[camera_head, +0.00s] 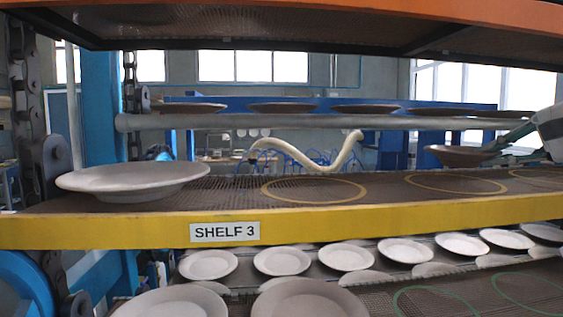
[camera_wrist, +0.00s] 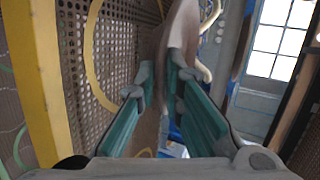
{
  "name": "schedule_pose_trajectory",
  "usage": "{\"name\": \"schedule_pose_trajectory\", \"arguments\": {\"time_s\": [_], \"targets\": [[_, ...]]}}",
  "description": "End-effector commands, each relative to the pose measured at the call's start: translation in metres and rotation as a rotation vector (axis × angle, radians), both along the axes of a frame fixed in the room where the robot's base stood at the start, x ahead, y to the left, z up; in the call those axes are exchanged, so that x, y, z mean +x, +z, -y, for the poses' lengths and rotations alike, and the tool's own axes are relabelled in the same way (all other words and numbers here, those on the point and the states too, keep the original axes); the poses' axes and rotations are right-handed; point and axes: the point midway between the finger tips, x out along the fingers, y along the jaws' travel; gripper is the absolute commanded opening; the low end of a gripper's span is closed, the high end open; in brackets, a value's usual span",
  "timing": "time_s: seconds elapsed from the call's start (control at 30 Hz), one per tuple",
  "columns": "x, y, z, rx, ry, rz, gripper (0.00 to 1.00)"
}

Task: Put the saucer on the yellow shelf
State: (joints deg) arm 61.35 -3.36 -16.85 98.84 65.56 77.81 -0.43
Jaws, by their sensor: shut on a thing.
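My gripper (camera_head: 503,147) reaches in from the right in the head view, with its teal fingers shut on the rim of a brownish saucer (camera_head: 455,156). The saucer is roughly level and appears above the back part of the yellow shelf (camera_head: 330,222), over a yellow ring; the exact gap is hard to tell. In the wrist view the saucer (camera_wrist: 181,30) shows edge-on between the fingertips of my gripper (camera_wrist: 160,88), partly hidden by them. The yellow-edged shelf (camera_wrist: 45,75) with its perforated deck lies to the left there.
A large pale plate (camera_head: 135,180) stands at the shelf's left end. Yellow rings (camera_head: 314,190) on the deck are empty. An orange-edged shelf (camera_head: 380,12) hangs above. Several plates (camera_head: 283,261) sit on lower levels. A chain and blue post (camera_head: 100,105) stand at left.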

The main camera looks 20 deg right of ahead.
Motion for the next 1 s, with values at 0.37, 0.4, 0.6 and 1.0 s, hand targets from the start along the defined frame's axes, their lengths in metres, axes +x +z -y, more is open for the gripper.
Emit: {"name": "schedule_pose_trajectory", "arguments": {"time_s": [0.37,0.4,0.6,1.0], "targets": [[0.014,-0.026,0.003,0.004,-0.001,0.000,0.00],[0.014,-0.030,0.003,0.003,-0.001,0.001,0.00],[0.014,-0.036,0.003,-0.001,-0.001,0.001,0.00],[0.014,-0.039,0.003,0.000,0.000,0.000,0.17]]}}
